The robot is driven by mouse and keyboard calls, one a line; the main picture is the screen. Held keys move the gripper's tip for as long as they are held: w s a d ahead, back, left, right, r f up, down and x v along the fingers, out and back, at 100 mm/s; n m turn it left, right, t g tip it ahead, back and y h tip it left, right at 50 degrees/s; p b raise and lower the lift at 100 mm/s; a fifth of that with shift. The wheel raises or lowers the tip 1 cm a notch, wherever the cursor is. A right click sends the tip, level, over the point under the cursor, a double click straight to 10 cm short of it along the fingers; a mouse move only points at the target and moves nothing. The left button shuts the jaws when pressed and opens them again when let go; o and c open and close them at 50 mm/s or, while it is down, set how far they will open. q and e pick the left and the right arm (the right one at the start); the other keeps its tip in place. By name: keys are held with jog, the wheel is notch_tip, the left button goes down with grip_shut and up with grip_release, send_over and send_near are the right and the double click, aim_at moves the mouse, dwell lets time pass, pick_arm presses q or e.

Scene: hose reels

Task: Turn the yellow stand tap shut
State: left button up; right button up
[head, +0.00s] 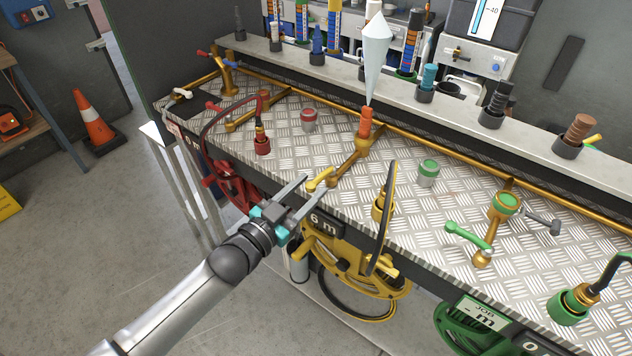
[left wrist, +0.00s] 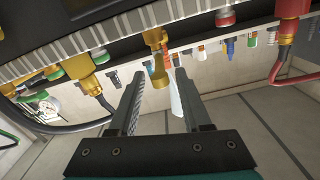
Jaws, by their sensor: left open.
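The yellow stand tap (head: 347,166) is a brass pipe with a yellow lever handle (head: 320,180), standing on the metal-plate bench top. An orange fitting (head: 365,122) sits at its back end, and a pale cone (head: 377,50) widens upward from it, like spraying water. In the left wrist view brass tap parts (left wrist: 156,60) show beyond the fingers, and a pale shape (left wrist: 176,95) lies between them. My left gripper (head: 317,186) is open, its fingertips close to the yellow handle; I cannot tell whether they touch it. My right gripper is in neither view.
A yellow hose reel (head: 350,255) hangs below the bench front, with its black hose rising beside the tap. A red reel (head: 232,180) is at left, a green reel (head: 470,325) at right. A green-handled tap (head: 468,237) stands farther right. A traffic cone (head: 95,122) stands on the floor.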

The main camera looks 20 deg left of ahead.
aim_at(322, 177)
pick_arm(q)
jog(key=shift+x, duration=1.55)
grip_shut()
dwell(0.4)
